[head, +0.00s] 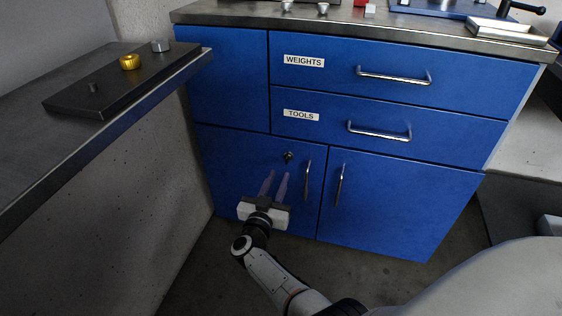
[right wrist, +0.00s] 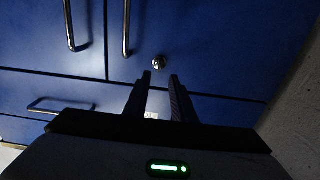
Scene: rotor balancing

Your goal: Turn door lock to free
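The door lock (head: 288,156) is a small dark round knob near the top of the left lower blue cabinet door (head: 232,165). The fingers appear apart from the lock. My left gripper is not in view.
Two vertical bar handles, a left one (head: 307,181) and a right one (head: 339,184), stand out from the lower doors. Drawer handles (head: 394,76) project above. A side bench (head: 60,125) with a dark plate (head: 113,88) and weights lies left. A concrete wall (right wrist: 295,125) borders the cabinet.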

